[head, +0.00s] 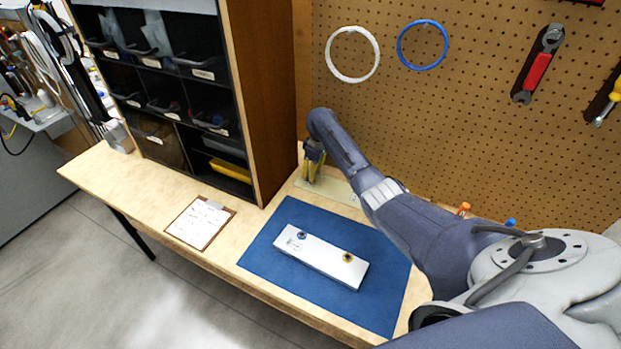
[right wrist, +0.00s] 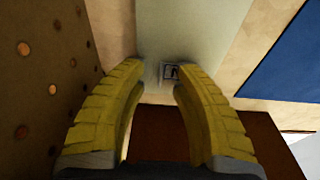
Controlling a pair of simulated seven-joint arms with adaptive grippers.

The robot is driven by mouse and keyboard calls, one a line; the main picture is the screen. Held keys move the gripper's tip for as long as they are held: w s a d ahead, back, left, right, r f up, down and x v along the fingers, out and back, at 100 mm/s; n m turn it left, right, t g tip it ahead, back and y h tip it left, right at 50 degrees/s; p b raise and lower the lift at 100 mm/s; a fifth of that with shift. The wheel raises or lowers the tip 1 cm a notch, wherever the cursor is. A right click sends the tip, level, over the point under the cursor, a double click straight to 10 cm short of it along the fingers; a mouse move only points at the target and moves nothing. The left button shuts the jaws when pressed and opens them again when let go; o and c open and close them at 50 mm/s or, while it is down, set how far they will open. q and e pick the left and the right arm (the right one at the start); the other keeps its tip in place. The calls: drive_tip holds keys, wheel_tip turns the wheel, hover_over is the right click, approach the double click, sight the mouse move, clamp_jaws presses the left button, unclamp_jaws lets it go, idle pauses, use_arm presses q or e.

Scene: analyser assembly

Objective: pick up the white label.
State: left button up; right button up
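My right gripper (head: 312,172) reaches down at the back of the table, over a pale green mat (head: 335,189). In the right wrist view its two yellow fingers (right wrist: 160,76) are apart, with nothing held between them. A small white label (right wrist: 169,71) with a dark print lies on the pale mat (right wrist: 188,30), just beyond the fingertips and nearer the right one. I cannot make out this label in the head view, where the gripper is in front of that spot. My left gripper is not in view.
A white box-shaped unit (head: 322,262) with two round ports lies on a blue mat (head: 375,302). A clipboard (head: 199,222) lies to its left. A dark drawer cabinet (head: 170,80) stands left of the gripper; a pegboard (head: 460,130) with hanging tools rises behind.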

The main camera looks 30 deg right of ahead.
drive_tip(key=shift+f, duration=0.25)
drive_tip(key=shift+c, duration=0.4)
clamp_jaws()
